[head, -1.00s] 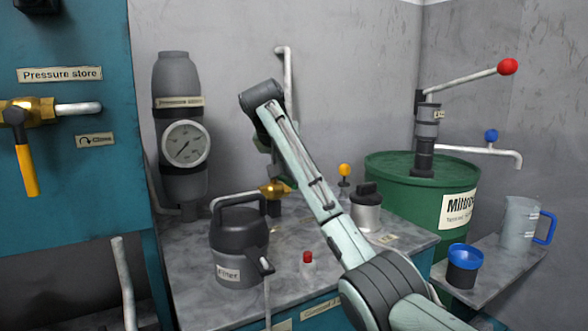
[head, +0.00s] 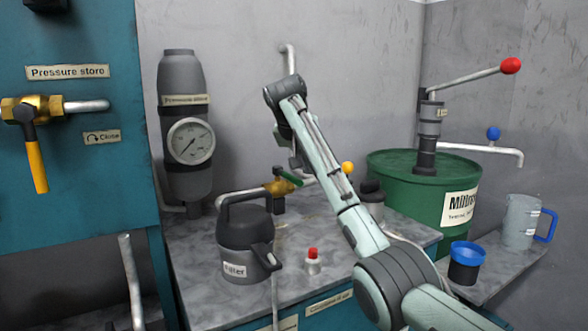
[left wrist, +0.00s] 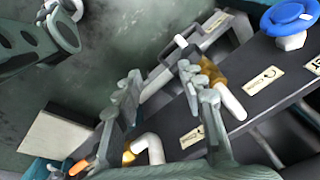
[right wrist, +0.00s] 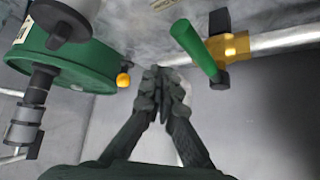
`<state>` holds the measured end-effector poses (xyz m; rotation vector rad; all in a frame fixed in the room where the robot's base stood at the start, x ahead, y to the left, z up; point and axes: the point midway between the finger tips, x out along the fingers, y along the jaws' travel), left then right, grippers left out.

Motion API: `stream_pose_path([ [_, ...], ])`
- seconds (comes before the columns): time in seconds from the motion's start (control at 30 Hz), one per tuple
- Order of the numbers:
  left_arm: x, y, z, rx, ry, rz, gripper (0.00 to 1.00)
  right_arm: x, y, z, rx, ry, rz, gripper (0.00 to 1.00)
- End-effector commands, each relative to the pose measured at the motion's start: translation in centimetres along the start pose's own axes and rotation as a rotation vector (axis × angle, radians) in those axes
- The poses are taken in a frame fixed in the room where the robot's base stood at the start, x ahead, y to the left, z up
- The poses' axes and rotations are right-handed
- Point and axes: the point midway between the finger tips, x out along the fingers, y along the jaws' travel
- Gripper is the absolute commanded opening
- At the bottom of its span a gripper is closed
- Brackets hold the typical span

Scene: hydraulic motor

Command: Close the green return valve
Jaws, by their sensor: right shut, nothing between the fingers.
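The green return valve has a green lever (head: 289,176) on a brass body (head: 275,188), behind the dark filter can on the bench. In the right wrist view the green lever (right wrist: 197,50) stands out from the brass body (right wrist: 236,46), which sits on a pale pipe. My right gripper (right wrist: 163,76) is shut and empty, with its fingertips to the left of and below the lever, apart from it in the picture. In the head view my right gripper (head: 299,162) is small and partly hidden by its arm. My left gripper (left wrist: 158,82) is open and shows only in its wrist view.
The filter can (head: 245,240) and a small red-capped bottle (head: 313,262) stand on the bench. A green drum (head: 415,190) with a pump is at right. A yellow knob (head: 348,168) is beside my right arm. A gauge (head: 191,141) hangs behind.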

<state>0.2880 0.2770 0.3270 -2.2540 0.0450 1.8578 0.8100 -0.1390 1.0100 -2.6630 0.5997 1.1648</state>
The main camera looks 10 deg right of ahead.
Motion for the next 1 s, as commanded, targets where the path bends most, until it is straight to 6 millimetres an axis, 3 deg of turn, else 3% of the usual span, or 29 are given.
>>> stream_pose_path([
  [0.2,-0.7,-0.1,-0.9,-0.008,0.008,0.001,0.4,-4.6,-2.3,-1.1,0.001,0.007,-0.002,0.0],
  [0.4,-1.5,-0.1,-1.9,-0.016,0.022,0.003,0.4,-7.5,-3.8,-1.6,0.003,0.007,0.001,0.0],
  [0.6,-1.5,0.1,-1.4,-0.018,0.016,0.006,0.4,-8.7,-4.3,-1.9,0.005,0.007,0.001,0.0],
  [1.0,-1.5,0.0,-1.3,-0.019,0.013,0.006,0.4,-8.8,-4.3,-1.9,0.005,0.008,0.002,0.0],
])
